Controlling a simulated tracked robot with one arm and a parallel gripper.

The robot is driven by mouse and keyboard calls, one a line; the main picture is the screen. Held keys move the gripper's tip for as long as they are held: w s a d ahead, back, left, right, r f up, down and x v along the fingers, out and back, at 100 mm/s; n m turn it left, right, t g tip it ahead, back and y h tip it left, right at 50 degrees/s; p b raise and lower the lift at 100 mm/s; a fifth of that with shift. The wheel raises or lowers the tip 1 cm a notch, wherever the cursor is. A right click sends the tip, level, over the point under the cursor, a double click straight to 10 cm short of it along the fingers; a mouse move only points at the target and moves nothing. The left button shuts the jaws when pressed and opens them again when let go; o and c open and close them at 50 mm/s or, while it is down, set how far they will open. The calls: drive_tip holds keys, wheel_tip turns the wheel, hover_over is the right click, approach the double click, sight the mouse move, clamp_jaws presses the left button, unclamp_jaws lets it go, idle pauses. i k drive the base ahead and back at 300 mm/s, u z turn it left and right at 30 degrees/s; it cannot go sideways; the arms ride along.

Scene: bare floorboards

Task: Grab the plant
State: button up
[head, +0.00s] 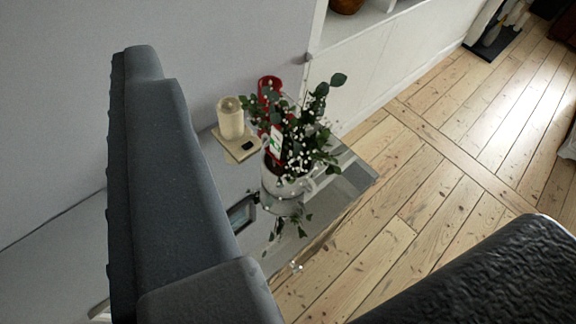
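The plant (318,128) has dark green leaves and small white blossoms. It stands upright in a pale, shiny pot (277,184) on a glossy, reflective tabletop (352,184) against the wall. My gripper (340,142) shows as two large dark jaws close to the camera, one at the left and one at the bottom right. They are wide apart with nothing between them at close range. The plant shows beyond, in the gap between them, and does not appear touched. The left jaw hides part of the tabletop.
A cream candle (231,118) on a pale base and a red object (269,90) stand behind the plant. A dark-framed item (242,212) lies left of the pot. A white cabinet (388,62) stands behind. Floorboards (440,180) at right are clear.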

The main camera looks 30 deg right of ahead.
sight(289, 161)
drive_tip(key=u, duration=1.1)
drive_tip(key=k, duration=1.2)
drive_tip(key=z, duration=1.15)
drive_tip(key=i, duration=1.05)
drive_tip(key=u, duration=0.05)
